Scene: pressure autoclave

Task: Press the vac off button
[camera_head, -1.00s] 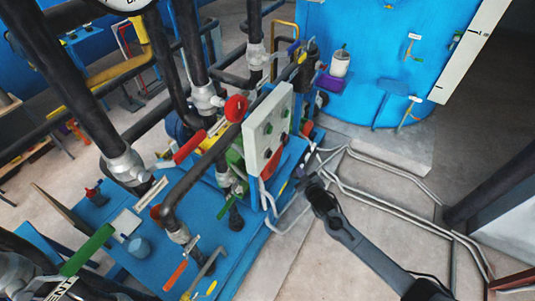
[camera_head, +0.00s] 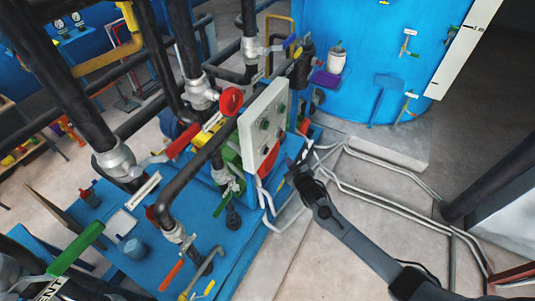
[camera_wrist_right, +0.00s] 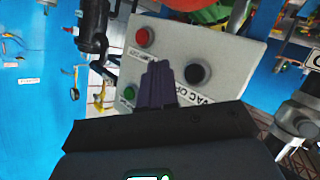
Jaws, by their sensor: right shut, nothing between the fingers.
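The grey control panel (camera_head: 252,140) stands tilted on the blue machine in the head view, with several small buttons on its face. In the right wrist view the panel (camera_wrist_right: 230,52) shows a red button (camera_wrist_right: 145,36), a black button (camera_wrist_right: 198,73) and a green button (camera_wrist_right: 130,93). A label starting "VAC O" (camera_wrist_right: 195,98) lies beside the black button, partly cut off. My right gripper (camera_wrist_right: 157,68) is shut and empty, its fingertips over the panel between the buttons. I cannot tell whether they touch it. In the head view this gripper (camera_head: 298,160) is right of the panel.
Dark pipes and a red round valve (camera_head: 231,100) stand left of the panel. A large blue tank (camera_head: 360,55) stands behind. Grey floor pipes (camera_head: 385,193) run to the right. The floor (camera_head: 300,255) in front of the machine is open.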

